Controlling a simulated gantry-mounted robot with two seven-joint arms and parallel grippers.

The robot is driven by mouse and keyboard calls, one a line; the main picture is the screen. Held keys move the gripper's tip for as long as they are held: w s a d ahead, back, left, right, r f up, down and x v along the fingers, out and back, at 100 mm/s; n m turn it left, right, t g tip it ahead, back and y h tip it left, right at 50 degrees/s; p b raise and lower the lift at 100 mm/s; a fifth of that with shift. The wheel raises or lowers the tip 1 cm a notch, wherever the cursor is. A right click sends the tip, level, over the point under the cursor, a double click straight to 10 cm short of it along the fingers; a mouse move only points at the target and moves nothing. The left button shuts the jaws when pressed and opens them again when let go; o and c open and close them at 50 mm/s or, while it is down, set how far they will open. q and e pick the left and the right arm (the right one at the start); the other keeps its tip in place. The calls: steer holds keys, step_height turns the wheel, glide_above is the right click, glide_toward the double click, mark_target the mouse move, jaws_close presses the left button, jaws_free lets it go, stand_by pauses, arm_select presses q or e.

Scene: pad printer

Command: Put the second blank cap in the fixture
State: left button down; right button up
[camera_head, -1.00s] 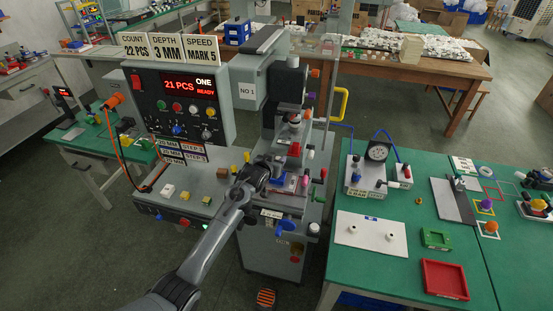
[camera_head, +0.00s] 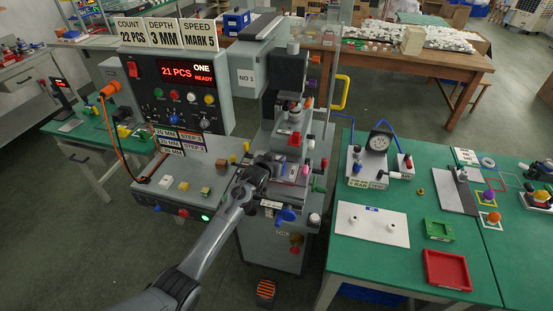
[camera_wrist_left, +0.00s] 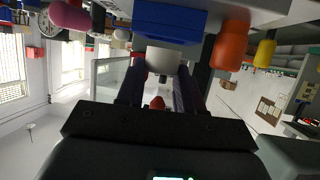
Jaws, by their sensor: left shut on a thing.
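My left gripper (camera_head: 268,168) reaches into the pad printer (camera_head: 285,150) from the left, at its work area below the red part of the print head (camera_head: 294,141). In the left wrist view the gripper (camera_wrist_left: 160,92) is shut on a white cap (camera_wrist_left: 172,58). The cap is right against or very close to a blue block (camera_wrist_left: 170,20), which looks like the fixture; I cannot tell whether it is seated. In the head view the wrist hides the cap and most of the blue block. My right gripper is not in view.
A control box (camera_head: 180,90) reading 21 PCS stands left of the printer. Its shelf holds a white block (camera_head: 166,182) and small coloured parts. On the right, a green table carries a white plate (camera_head: 371,235) with two white pieces, a green tray (camera_head: 439,230) and a red tray (camera_head: 447,284).

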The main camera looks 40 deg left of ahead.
arm_select(q)
steer(key=shift+f, duration=0.7)
steer(key=shift+f, duration=0.15)
stand_by(0.8)
steer(key=c, duration=0.6)
jaws_free()
steer(key=shift+c, duration=0.2)
steer(key=shift+r+p, duration=0.6)
steer(key=shift+r, duration=0.1)
step_height(320, 180, up, 2)
steer(key=shift+p, duration=1)
step_height(320, 180, up, 3)
steer(key=p, duration=0.3)
steer(key=shift+f, duration=0.2)
